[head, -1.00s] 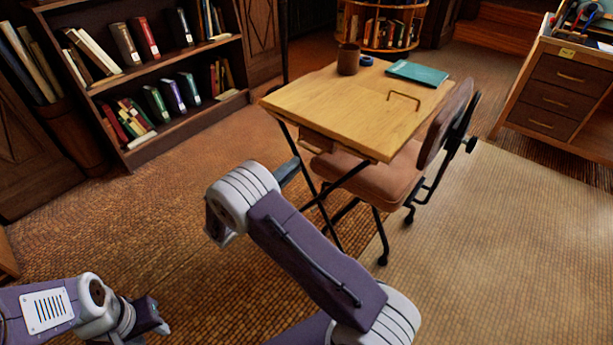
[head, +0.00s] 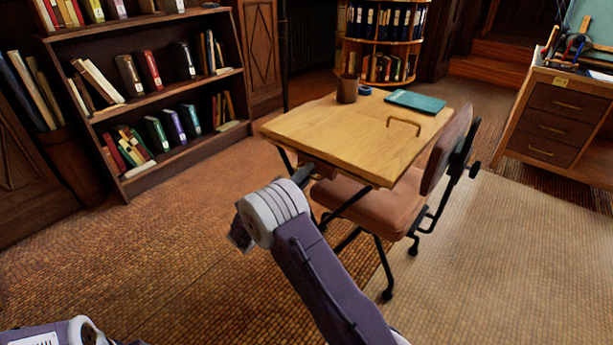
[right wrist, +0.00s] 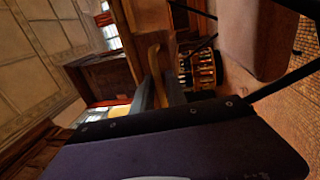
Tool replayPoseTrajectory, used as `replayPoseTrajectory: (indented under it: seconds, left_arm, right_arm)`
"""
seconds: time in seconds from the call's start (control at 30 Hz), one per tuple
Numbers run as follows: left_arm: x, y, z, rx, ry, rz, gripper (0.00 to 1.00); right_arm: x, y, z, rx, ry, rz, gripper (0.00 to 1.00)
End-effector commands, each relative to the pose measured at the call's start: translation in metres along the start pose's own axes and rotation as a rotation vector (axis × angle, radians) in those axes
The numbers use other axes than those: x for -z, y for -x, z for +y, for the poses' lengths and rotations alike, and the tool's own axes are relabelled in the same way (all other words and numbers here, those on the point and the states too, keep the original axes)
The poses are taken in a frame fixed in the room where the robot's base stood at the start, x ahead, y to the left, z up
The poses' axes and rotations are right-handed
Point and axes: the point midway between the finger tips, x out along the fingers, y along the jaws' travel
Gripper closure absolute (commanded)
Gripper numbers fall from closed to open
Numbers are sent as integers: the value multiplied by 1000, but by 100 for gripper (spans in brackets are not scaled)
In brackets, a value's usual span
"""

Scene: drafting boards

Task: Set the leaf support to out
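A small desk has a light wooden top (head: 350,135) on dark folding legs. A bent bronze-coloured handle (head: 404,127) stands on the top towards its right side. My right gripper (head: 304,173) is just below the top's near left edge. In the right wrist view its dark fingers (right wrist: 158,92) are a little apart, with a strip of wood showing between or behind them; contact cannot be told. Only a bit of my left arm shows at the bottom left; its fingers are out of frame.
A brown chair (head: 375,203) stands against the desk's right side. A brown cup (head: 347,88) and a teal book (head: 415,102) are on the top. A bookcase (head: 160,95) is at the left, a drawer cabinet (head: 555,115) at the right. The floor left of the desk is clear.

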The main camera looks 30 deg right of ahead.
Motion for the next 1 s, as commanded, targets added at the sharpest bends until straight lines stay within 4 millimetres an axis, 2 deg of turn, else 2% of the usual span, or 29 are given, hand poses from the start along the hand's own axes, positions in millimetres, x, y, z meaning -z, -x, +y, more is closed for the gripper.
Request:
replayPoseTrajectory:
  seconds: [0.07,0.1,0.13,1.0]
  left_arm:
    - [0,0,0,0,0,0,64]
    - [0,0,0,0,0,0,64]
    - [0,0,0,0,0,0,64]
    - [0,0,0,0,0,0,64]
  right_arm:
    - [0,0,0,0,0,0,85]
    - [0,0,0,0,0,0,96]
    - [0,0,0,0,0,0,100]
    - [0,1,0,1,1,0,100]
